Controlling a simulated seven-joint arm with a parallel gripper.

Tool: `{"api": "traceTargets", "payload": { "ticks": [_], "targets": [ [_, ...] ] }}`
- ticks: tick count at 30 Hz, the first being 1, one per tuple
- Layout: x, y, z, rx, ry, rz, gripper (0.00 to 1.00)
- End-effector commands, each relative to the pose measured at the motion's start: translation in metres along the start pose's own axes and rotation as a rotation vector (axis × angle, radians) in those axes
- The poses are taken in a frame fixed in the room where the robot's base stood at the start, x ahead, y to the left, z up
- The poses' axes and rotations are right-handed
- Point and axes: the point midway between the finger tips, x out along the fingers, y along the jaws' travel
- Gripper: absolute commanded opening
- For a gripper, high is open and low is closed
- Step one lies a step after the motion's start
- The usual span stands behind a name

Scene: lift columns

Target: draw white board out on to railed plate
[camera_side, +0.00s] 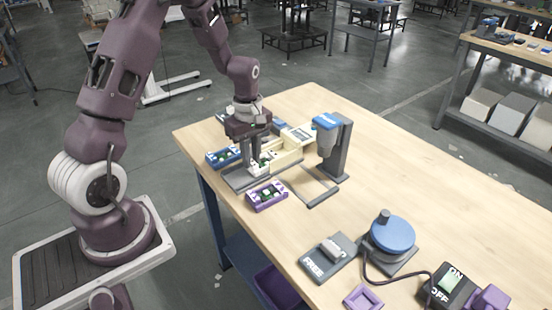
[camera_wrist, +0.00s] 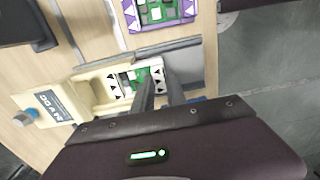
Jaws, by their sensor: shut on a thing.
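The white board (camera_wrist: 130,81), with green circuitry and dark triangle marks, lies partly inside the cream holder (camera_wrist: 95,82). Its outer end reaches toward the grey railed plate (camera_wrist: 192,62) at the holder's mouth. In the side view, the white board (camera_side: 262,163) is mostly covered by my fingers, and the railed plate (camera_side: 236,180) lies under and left of them. My gripper (camera_wrist: 158,70) is shut on the outer end of the white board; the fingers hide part of that end. In the side view, my gripper (camera_side: 251,164) points down at the holder's mouth (camera_side: 286,156).
A purple-framed board (camera_side: 267,196) lies in front of the plate, and a blue-framed board (camera_side: 222,158) behind it. A blue-topped grey stand (camera_side: 331,150) rises right of the holder. A blue round device (camera_side: 390,233) and switch boxes (camera_side: 328,257) stand nearer.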

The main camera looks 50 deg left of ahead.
Motion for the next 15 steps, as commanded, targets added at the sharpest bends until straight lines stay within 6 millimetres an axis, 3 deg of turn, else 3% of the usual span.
{"api": "traceTargets", "payload": {
  "ticks": [15],
  "targets": [
    [0.0, -0.024, 0.0, -0.001, 0.0, 0.0, 0.0]
  ]
}}
